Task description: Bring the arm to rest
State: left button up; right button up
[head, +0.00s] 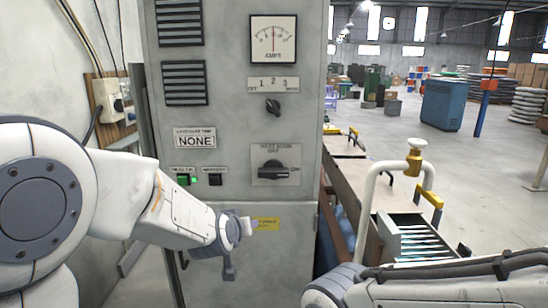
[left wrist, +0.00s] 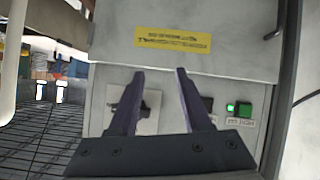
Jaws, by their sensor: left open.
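My left arm reaches in from the left in the head view, and its gripper (head: 238,250) is in front of the lower part of a grey control cabinet (head: 225,110). In the left wrist view the two dark fingers of this gripper (left wrist: 160,73) are spread apart with nothing between them. The cabinet face appears upside down there, with the yellow label (left wrist: 172,39) above the fingers. My right arm crosses the bottom right of the head view; its gripper is out of the picture.
The cabinet carries a black rotary switch (head: 272,170), a smaller selector knob (head: 273,106), a lit green button (head: 183,180) and a meter (head: 273,38). A wall box (head: 113,100) is at left. A white bent pipe (head: 368,205) with a brass valve stands right.

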pick_arm(q)
jog(key=s+a+f+g+y, duration=0.1)
jog(key=s+a+f+g, duration=0.25)
jog(key=s, duration=0.35)
jog(key=s+a+f+m+g, duration=0.1)
jog(key=s+a+f+g, duration=0.1)
jog(key=s+a+f, duration=0.3)
jog(key=s+a+f+g+y, duration=0.1)
jog(key=s+a+f+g, duration=0.2)
jog(key=s, duration=0.5)
jog(key=s+d+r+m+g, duration=0.1)
jog(key=s+d+r+m, duration=0.1)
jog(key=s+d, duration=0.5)
jog(key=s+d+r+m+g+h, duration=0.1)
jog(key=s+d+r+m+g, duration=0.1)
jog(key=s+d+m, duration=0.3)
jog(key=s+d, duration=0.2)
jog(key=s, duration=0.1)
jog(key=shift+r, duration=0.3)
jog(key=shift+w, duration=0.1)
